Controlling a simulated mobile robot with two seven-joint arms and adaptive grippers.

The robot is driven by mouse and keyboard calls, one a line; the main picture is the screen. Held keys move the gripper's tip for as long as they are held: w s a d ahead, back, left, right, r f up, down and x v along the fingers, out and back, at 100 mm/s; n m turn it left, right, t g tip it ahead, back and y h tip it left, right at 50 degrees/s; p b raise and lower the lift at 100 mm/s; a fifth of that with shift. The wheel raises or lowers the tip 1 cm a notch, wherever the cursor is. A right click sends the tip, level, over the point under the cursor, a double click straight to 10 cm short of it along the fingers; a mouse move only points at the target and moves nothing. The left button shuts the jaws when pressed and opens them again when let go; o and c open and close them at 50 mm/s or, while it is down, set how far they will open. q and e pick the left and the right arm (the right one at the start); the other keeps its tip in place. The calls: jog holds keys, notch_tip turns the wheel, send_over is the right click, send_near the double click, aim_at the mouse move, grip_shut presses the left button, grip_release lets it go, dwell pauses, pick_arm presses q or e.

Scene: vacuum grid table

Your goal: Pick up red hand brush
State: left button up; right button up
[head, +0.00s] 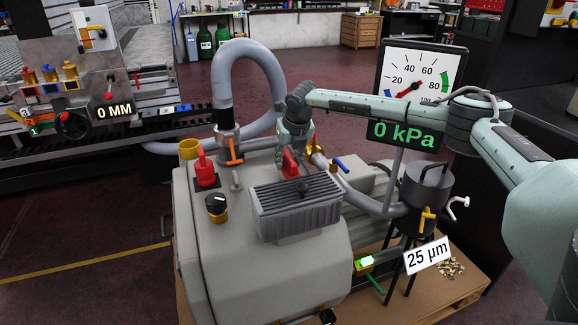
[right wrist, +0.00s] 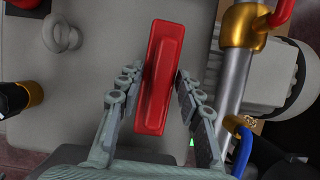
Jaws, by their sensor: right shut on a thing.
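The red hand brush (right wrist: 164,75) stands out in the right wrist view as a long red block, lying lengthwise between the two fingers of my right gripper (right wrist: 159,82). The gripper is shut on it. In the head view the brush (head: 290,164) shows as a small red patch just below my right gripper (head: 293,145), at the back edge of the ribbed grey box on the vacuum pump unit. Its underside is hidden. My left gripper is not in view.
The grey pump unit (head: 207,255) carries a ribbed box (head: 295,212), a red valve (head: 204,170) and a black-and-gold knob (head: 216,205). A brass fitting and metal pipe (right wrist: 235,75) run close right of the gripper. A thick grey hose (head: 272,75) arches to the left.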

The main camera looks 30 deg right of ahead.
jog(key=r, duration=0.3)
jog(key=shift+w+a, duration=0.1)
jog(key=shift+w, duration=0.25)
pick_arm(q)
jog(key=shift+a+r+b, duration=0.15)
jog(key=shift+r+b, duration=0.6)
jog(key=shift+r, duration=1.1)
pick_arm(e)
jog(key=w+a+r, duration=0.2)
jog(key=w+r, duration=0.4)
jog(key=w, duration=0.4)
jog(key=shift+w+a+r, duration=0.2)
jog(key=shift+w+a, duration=0.15)
jog(key=shift+a, duration=0.05)
jog(key=o, duration=0.5)
jog(key=shift+c, duration=1.3)
